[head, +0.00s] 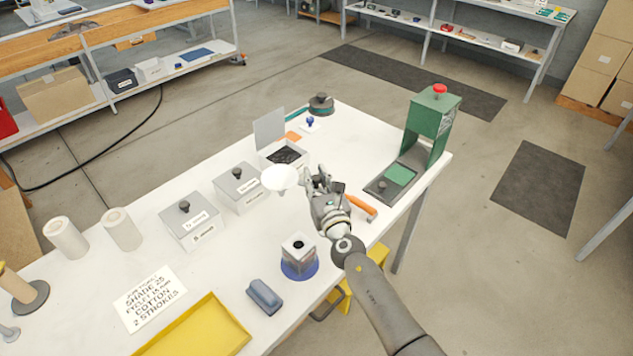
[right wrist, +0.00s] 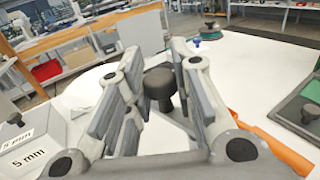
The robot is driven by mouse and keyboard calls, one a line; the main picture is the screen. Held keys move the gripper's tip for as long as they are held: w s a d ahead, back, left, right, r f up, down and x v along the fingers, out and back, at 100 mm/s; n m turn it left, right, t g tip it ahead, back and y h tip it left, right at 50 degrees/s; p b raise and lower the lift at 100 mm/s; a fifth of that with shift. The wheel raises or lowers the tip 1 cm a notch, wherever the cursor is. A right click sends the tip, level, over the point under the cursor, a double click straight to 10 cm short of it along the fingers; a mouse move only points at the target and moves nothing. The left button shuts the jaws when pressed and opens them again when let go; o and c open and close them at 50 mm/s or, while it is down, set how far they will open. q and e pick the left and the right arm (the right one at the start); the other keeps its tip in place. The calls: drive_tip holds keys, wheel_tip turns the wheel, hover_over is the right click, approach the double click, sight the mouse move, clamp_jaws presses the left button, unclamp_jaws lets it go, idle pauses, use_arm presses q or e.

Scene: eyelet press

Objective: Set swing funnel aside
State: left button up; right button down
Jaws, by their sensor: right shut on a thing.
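The swing funnel (head: 279,177) is a white cone in the head view, just left of my right gripper (head: 312,176) and close to the open grey bin (head: 283,161). My right gripper is shut on the funnel's handle, a dark knob (right wrist: 159,86) between the fingers in the right wrist view. The fingers hide how the knob joins the cone. A white surface at left in the right wrist view (right wrist: 84,92) looks like part of the funnel. I cannot tell whether the funnel touches the table. My left gripper is not in view.
Lidded grey bins (head: 240,188) stand left of the funnel. The green press (head: 433,122) stands at the right, with an orange-handled tool (head: 364,207) nearer. A block on a blue base (head: 299,258) and a yellow tray (head: 200,330) are in front. The white tabletop (head: 350,135) is clear behind the gripper.

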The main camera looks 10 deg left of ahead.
idle(0.3)
drive_tip(key=c, duration=1.2)
unclamp_jaws()
